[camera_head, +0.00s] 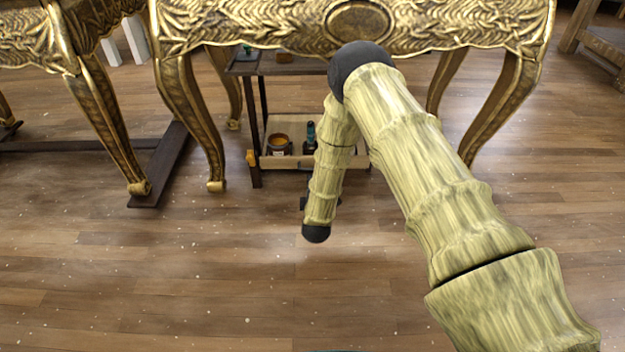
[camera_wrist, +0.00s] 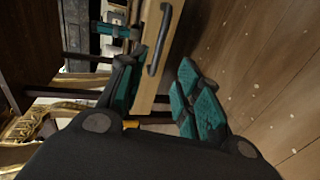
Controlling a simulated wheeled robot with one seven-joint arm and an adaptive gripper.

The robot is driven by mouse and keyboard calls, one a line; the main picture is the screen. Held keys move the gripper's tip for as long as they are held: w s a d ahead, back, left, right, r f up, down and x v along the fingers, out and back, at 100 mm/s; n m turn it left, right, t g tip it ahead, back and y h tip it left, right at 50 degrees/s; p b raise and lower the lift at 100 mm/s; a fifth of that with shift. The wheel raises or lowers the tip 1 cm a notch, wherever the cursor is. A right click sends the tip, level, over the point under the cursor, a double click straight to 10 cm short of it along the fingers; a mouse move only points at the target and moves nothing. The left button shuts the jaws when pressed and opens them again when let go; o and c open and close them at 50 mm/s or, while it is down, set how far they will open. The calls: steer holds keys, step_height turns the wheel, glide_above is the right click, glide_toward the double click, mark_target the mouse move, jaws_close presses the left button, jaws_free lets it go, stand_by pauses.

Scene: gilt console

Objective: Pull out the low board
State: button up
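The low board (camera_head: 285,162) is a pale wooden shelf near the floor under the gilt console, with a jar and a dark bottle standing on it. My arm hides its right part in the head view. In the wrist view its pale front edge (camera_wrist: 147,92) runs up the picture and carries a black bar handle (camera_wrist: 159,42). My gripper (camera_wrist: 157,78) is open, with teal-padded fingers on both sides of the board's front. The handle lies ahead, between the finger lines; I see no contact. My arm mostly hides the gripper in the head view.
The gilt console (camera_head: 240,22) stands above, with curved legs such as the left front leg (camera_head: 190,115). A dark upper shelf (camera_head: 283,66) is over the board. The jar (camera_head: 279,145) and bottle (camera_head: 310,138) stand close together. The wooden floor (camera_head: 190,270) in front is clear.

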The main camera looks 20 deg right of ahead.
steer(key=shift+r+b+x, duration=0.2)
steer(key=shift+b+x, duration=3.2)
steer(key=shift+x, duration=2.5)
jaws_close()
